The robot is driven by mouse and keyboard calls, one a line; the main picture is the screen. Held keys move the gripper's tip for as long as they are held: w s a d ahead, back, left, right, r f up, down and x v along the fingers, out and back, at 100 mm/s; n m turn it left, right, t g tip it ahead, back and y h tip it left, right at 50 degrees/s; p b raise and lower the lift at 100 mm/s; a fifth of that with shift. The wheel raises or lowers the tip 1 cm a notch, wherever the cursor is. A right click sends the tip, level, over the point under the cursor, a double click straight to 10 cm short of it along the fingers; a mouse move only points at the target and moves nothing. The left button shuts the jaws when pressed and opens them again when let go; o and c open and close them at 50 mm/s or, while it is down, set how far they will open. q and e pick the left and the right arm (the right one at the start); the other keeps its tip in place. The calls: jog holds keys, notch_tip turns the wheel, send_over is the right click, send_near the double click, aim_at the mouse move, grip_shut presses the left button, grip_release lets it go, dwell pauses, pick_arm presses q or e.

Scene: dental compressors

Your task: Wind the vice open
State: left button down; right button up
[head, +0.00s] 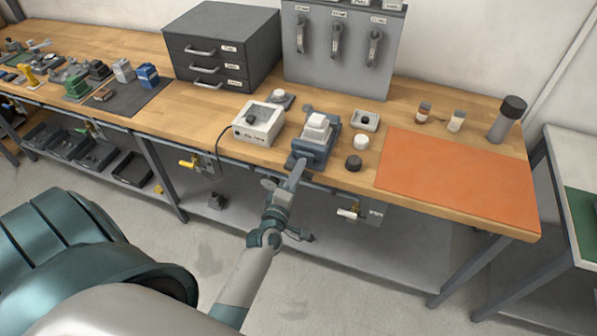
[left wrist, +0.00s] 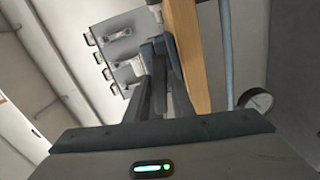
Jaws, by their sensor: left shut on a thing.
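The blue vice (head: 311,155) stands at the front edge of the wooden bench, with a white block (head: 317,125) at its top. My left gripper (head: 297,170) reaches up to the vice's front, where its handle is. The gripper is shut on the handle, which the fingers mostly hide. In the left wrist view the two dark fingers (left wrist: 160,85) run close together toward a blue part of the vice (left wrist: 157,48), beside the wooden bench edge (left wrist: 187,60). My right gripper is not in view.
A grey drawer cabinet (head: 221,47) stands behind. A gauge (left wrist: 256,100) shows in the left wrist view.

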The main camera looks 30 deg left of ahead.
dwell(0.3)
pick_arm(q)
jog(key=c, duration=1.7)
grip_release()
jog(key=shift+a, duration=0.1)
jog(key=shift+s, duration=0.1)
jog(key=shift+b+v, duration=2.5)
jog(key=shift+v, duration=6.15)
